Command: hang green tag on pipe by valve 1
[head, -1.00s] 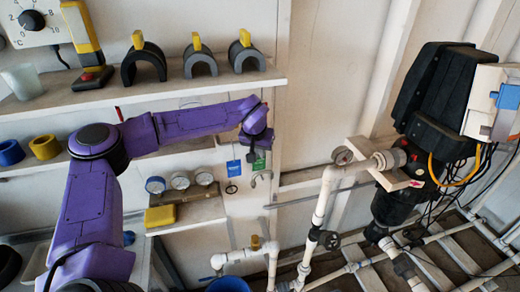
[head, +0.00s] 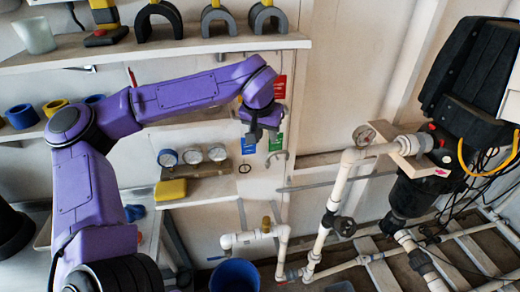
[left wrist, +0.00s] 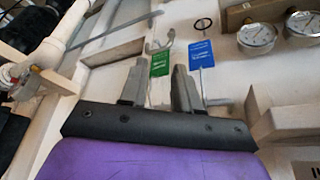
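A green tag (head: 276,143) hangs on the wall panel, right beside my left gripper (head: 262,133). In the left wrist view the green tag (left wrist: 160,63) shows between the two grey fingertips of my left gripper (left wrist: 159,68). The fingers are apart; I cannot tell how far the tag is beyond them. White pipes (head: 323,200) run at the lower middle of the head view, with a black-handled valve (head: 344,226) and a small brass valve (head: 266,225). I cannot tell which is valve 1. My right gripper is not in view.
A blue tag (left wrist: 201,53) hangs beside the green one, and a red tag (head: 280,87) hangs above. Several gauges (head: 192,156) and a yellow block (head: 170,190) are left of the tags. A blue bucket (head: 234,276) stands below. A shelf (head: 200,47) runs above my left arm.

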